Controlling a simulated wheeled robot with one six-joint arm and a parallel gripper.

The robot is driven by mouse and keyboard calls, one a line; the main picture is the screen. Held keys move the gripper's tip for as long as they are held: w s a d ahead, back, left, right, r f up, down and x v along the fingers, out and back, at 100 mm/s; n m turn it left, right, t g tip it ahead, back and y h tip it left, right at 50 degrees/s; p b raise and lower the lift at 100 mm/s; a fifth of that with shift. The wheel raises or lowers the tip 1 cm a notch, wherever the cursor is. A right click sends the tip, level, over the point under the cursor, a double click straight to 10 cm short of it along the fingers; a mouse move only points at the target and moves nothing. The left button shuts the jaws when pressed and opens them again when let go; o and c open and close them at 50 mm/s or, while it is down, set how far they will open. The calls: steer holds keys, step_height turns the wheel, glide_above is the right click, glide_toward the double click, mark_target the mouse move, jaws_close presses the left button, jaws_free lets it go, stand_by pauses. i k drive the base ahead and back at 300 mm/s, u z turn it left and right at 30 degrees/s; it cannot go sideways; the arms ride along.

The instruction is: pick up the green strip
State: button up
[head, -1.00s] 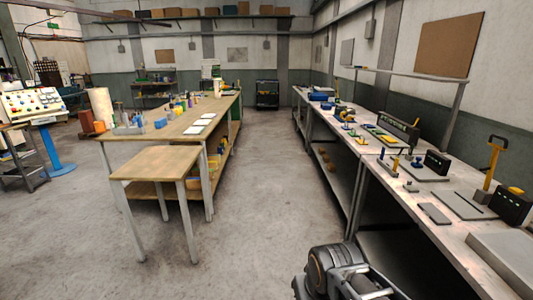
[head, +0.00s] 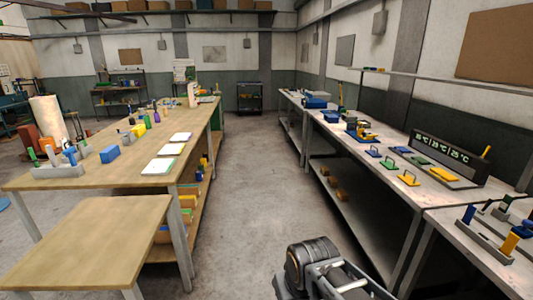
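On the right-hand bench, in the head view, a small green piece (head: 388,165) lies between a blue piece (head: 373,152) and a yellow piece (head: 409,180), each with an upright handle. Behind them, a dark unit with a lit display (head: 448,152) has a flat row of coloured strips before it. A green strip (head: 419,160) seems to lie in that row, beside a yellow one (head: 443,175). They are small and far off, so details are unclear. Part of my arm shows at the bottom centre, but my gripper's fingertips are not visible.
The right bench (head: 340,150) runs along the wall, with a rack of coloured tools (head: 492,240) at its near end. A wooden table (head: 100,172) with a lower side table (head: 90,240) stands left. The concrete aisle (head: 245,200) between is clear.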

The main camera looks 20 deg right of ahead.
mark_target(505, 204)
steer(key=z, duration=0.25)
steer(key=i, duration=1.8)
steer(key=z, duration=1.4)
steer(key=i, duration=0.9)
steer(key=z, duration=1.6)
steer(key=i, duration=0.6)
steer(key=z, duration=0.3)
